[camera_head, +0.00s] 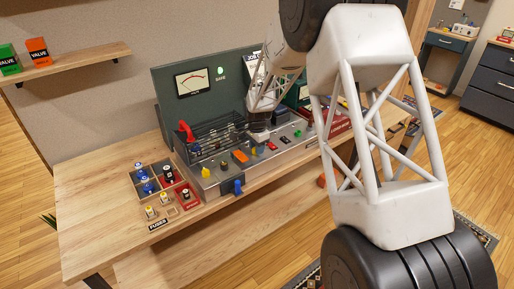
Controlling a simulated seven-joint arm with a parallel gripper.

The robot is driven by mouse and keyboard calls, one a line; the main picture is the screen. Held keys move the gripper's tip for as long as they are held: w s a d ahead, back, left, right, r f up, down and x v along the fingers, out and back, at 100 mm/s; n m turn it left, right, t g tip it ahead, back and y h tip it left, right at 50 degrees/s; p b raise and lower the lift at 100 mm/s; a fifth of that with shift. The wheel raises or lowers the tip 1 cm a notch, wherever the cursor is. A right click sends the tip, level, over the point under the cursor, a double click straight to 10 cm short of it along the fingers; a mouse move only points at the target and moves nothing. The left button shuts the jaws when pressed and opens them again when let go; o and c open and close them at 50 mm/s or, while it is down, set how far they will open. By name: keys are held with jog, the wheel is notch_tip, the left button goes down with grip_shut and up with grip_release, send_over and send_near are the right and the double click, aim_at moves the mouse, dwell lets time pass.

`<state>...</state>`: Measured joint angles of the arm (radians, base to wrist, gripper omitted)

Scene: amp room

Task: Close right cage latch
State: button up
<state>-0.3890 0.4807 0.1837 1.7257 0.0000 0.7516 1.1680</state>
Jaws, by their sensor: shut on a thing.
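The wire cage (212,133) stands on the left part of the grey amplifier on the wooden bench. A red latch (186,131) shows raised at the cage's left end. My gripper (258,136) points down at the cage's right end, where the right latch is. It is shut on that latch, which it mostly hides. The fingertips are small and dark here, so the latch's exact angle cannot be told.
A parts tray (155,186) with blue, red and yellow parts lies left of the amplifier (225,178). A meter panel (207,78) with a green light rises behind the cage. Knobs and coloured parts line the front deck. My arm covers the right side.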

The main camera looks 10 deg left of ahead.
jog(key=shift+n, duration=0.4)
jog(key=n, duration=0.4)
jog(key=shift+w+a, duration=0.15)
jog(key=n, duration=0.4)
jog(key=shift+a+n, duration=0.15)
jog(key=shift+n, duration=0.25)
jog(key=n, duration=0.4)
jog(key=shift+a+n, duration=0.15)
jog(key=shift+n, duration=0.15)
jog(key=shift+a+n, duration=0.15)
jog(key=shift+n, duration=1.75)
jog(key=o, duration=0.8)
